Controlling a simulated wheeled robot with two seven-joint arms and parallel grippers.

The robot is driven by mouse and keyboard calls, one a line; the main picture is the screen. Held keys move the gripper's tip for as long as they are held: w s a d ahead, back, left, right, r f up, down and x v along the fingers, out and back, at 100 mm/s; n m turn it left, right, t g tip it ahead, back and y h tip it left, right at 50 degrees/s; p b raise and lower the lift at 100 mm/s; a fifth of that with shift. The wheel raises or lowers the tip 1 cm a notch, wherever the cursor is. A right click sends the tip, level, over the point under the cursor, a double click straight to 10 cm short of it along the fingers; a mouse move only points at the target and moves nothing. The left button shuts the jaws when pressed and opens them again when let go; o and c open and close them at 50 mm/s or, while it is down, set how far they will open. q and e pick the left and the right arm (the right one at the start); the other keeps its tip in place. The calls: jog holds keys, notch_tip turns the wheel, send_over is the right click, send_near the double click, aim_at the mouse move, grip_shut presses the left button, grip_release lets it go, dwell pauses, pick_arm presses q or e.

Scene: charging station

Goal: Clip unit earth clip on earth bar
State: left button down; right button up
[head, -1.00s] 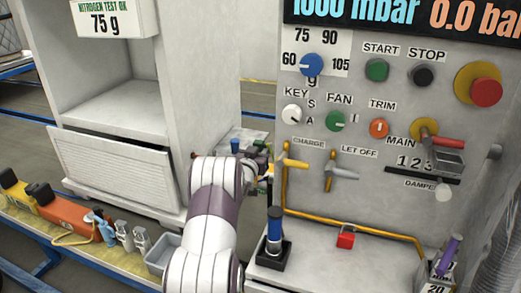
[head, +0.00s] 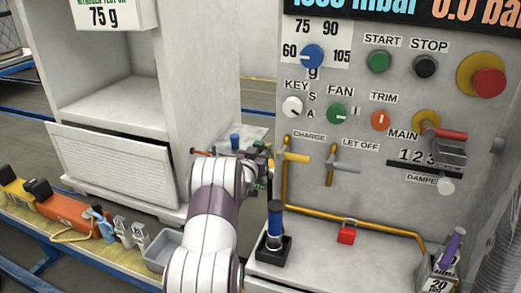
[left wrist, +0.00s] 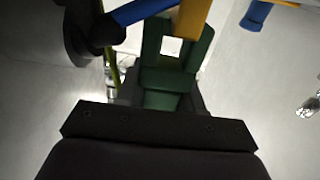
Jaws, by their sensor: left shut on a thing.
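My left gripper (head: 262,166) is beside the left edge of the control panel, near the yellow handle at CHARGE. In the left wrist view my left gripper (left wrist: 162,98) is shut on a green clip (left wrist: 168,79), with a square opening showing near its far end. A yellow-orange bar (left wrist: 193,18) crosses right at the clip's far end; I cannot tell whether they touch. In the head view a bit of green (head: 270,174) shows at the fingers. I cannot make out the earth bar for certain. My right gripper is not in view.
The yellow CHARGE handle (head: 295,156) and grey LET OFF handle (head: 345,166) stick out of the panel. A blue-handled device (head: 275,222) stands on the ledge below. A blue-topped thing (head: 235,142) is behind my arm. A grey tray (head: 166,246) lies left of my arm.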

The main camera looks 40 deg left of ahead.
pick_arm(q)
jog(key=shift+f+b, duration=0.75)
jog(key=shift+f, duration=0.25)
jog(key=c, duration=0.6)
grip_release()
jog(key=shift+c, duration=0.2)
jog(key=shift+s, duration=0.1)
jog(key=p+v, duration=0.1)
jog(key=v, duration=1.1)
jog(key=shift+s, duration=0.3)
jog(key=shift+d, duration=0.1)
